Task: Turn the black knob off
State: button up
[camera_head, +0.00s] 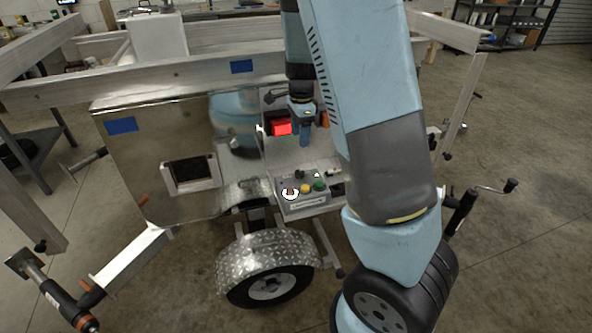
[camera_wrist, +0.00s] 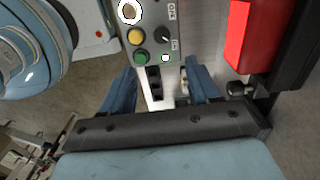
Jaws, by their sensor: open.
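The black knob (camera_wrist: 162,34) is on a grey control box (camera_head: 303,206), beside a yellow button (camera_wrist: 136,36) in the wrist view. In the head view the knob (camera_head: 300,174) is a small dark shape on the box's top. Its pointer setting is too small to tell. My gripper (camera_wrist: 162,72) is open, with a blue finger at each side and nothing between them. The knob lies beyond the fingertips in the wrist view, apart from them. In the head view my gripper (camera_head: 304,140) points down above and behind the box.
A green button (camera_wrist: 141,57) and a white round control (camera_wrist: 129,10) share the panel. A red box (camera_head: 281,128) sits close beside my gripper; it shows large in the wrist view (camera_wrist: 238,35). The trailer's metal cabinet (camera_head: 155,140) stands left, a wheel fender (camera_head: 265,256) below.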

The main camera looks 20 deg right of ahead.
aim_at(299, 172)
jog(key=f, duration=1.4)
jog(key=shift+w+f, duration=0.2)
